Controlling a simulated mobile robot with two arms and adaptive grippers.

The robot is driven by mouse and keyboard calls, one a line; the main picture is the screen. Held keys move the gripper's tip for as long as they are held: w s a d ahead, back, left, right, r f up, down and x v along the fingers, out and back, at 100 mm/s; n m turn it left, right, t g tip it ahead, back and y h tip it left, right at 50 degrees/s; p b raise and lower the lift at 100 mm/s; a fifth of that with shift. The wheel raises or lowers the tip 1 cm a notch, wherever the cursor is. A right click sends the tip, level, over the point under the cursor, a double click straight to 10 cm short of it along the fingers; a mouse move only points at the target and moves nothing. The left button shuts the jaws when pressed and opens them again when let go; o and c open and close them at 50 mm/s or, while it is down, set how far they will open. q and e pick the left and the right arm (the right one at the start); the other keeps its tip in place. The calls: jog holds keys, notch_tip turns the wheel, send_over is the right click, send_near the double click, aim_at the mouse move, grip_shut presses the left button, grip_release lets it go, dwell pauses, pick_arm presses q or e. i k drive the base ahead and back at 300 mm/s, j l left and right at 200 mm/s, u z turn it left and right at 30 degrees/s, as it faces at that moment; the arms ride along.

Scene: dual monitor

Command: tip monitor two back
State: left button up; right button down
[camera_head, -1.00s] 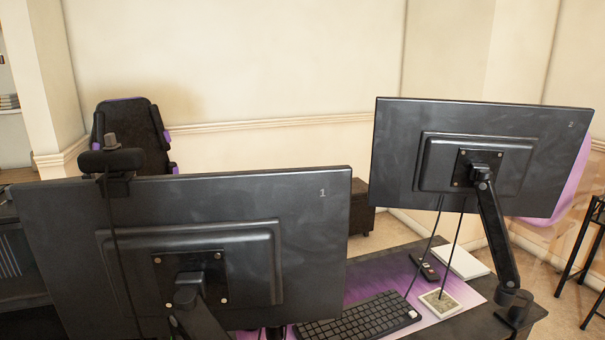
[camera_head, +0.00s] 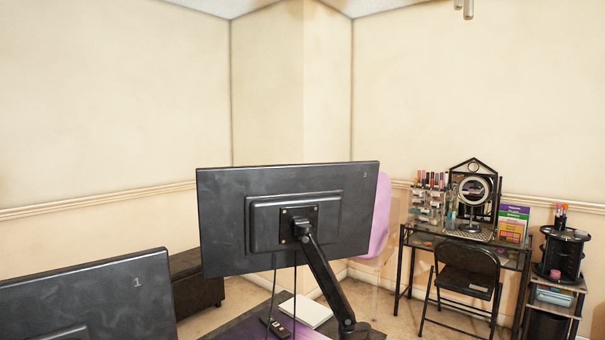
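Monitor two (camera_head: 222,222) is in the middle of the head view, seen from behind, with a small "2" near its top right corner. It is held up by a black monitor arm (camera_head: 326,280) fixed to its back plate, and its panel stands close to upright. Monitor one (camera_head: 120,295), marked "1", is at the lower left, cut off by the picture's edges. Neither of my grippers is in the head view.
The desk (camera_head: 235,330) shows at the bottom with a white pad (camera_head: 306,311) and a dark remote (camera_head: 274,328). A pink chair (camera_head: 380,218) stands behind monitor two. At right are a vanity table (camera_head: 425,240), a folding chair (camera_head: 466,268) and a small shelf (camera_head: 560,290).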

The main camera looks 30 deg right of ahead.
aim_at(248, 216)
jog(key=i+l, duration=0.15)
jog(key=l, duration=0.25)
jog(key=i+l, duration=0.1)
jog(key=l, duration=0.35)
jog(key=i+l, duration=0.15)
jog(key=l, duration=0.25)
jog(key=i+l, duration=0.1)
jog(key=l, duration=0.35)
jog(key=i+l, duration=0.15)
jog(key=l, duration=0.25)
